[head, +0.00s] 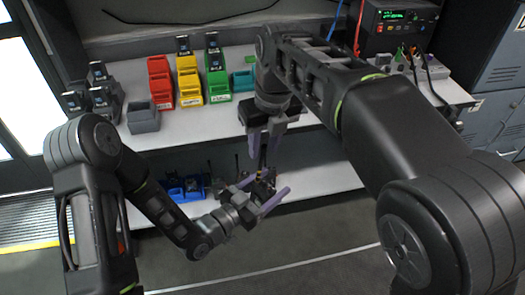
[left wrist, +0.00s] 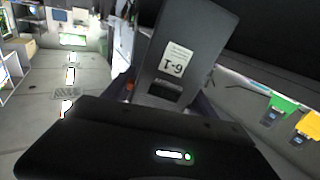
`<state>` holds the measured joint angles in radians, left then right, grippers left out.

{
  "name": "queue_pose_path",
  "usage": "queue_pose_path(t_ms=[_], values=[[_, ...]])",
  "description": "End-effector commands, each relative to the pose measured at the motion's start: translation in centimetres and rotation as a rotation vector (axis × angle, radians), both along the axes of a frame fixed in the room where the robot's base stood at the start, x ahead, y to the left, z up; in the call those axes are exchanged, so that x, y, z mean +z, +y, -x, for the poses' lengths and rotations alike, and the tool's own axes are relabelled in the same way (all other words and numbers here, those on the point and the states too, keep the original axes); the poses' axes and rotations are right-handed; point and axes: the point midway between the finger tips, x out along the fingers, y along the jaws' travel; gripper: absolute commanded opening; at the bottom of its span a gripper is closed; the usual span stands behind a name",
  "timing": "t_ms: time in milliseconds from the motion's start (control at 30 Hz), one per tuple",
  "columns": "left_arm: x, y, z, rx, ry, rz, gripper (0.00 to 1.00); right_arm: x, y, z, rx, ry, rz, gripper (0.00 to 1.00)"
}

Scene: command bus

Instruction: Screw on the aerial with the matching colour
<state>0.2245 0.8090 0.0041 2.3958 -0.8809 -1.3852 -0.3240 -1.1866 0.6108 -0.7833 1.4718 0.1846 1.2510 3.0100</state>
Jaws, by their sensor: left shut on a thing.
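My left gripper (head: 266,199) is shut on a dark handheld radio (head: 262,187) in front of the lower shelf. In the left wrist view the radio (left wrist: 182,60) fills the middle, with a white label reading T-9. My right gripper (head: 264,138) points down directly above it and looks shut on a thin black aerial (head: 262,158). The aerial stands upright between the right fingers and the radio's top. I cannot tell whether its lower end touches the radio, and its colour band is not readable.
A blue holder (head: 175,193) and thin dark upright items stand on the lower shelf (head: 320,180). Red (head: 160,88), yellow (head: 188,85) and green (head: 216,82) chargers stand on the upper shelf, with grey ones at left. A power supply (head: 398,22) is at back right.

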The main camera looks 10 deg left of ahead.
Motion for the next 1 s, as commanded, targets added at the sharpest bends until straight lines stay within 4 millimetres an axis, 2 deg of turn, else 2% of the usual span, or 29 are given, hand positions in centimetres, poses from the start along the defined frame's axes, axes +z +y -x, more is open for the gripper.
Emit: queue_pose_path(t_ms=[133, 300, 433, 567, 767, 1000], values=[[0.09, -0.02, -0.02, 0.0, -0.002, 0.001, 0.0, 0.75, -0.07, 0.11, 0.001, 0.001, 0.001, 0.32], [0.09, -0.02, -0.02, 0.0, -0.002, 0.001, 0.0, 0.75, -0.09, 0.11, 0.0, 0.001, 0.001, 0.32], [0.09, -0.02, -0.02, 0.0, -0.002, 0.001, 0.0, 0.74, -0.08, 0.11, 0.007, 0.0, 0.001, 0.37], [0.09, -0.02, -0.02, 0.0, -0.002, 0.001, 0.0, 0.76, -0.08, 0.11, 0.062, -0.005, 0.005, 0.37], [0.09, -0.02, -0.02, 0.0, -0.002, 0.001, 0.0, 0.92, -0.09, 0.1, 0.319, -0.034, 0.026, 0.37], [0.09, -0.02, -0.02, 0.0, -0.002, 0.001, 0.0, 1.25, -0.11, 0.18, 0.877, -0.097, 0.069, 0.37]])
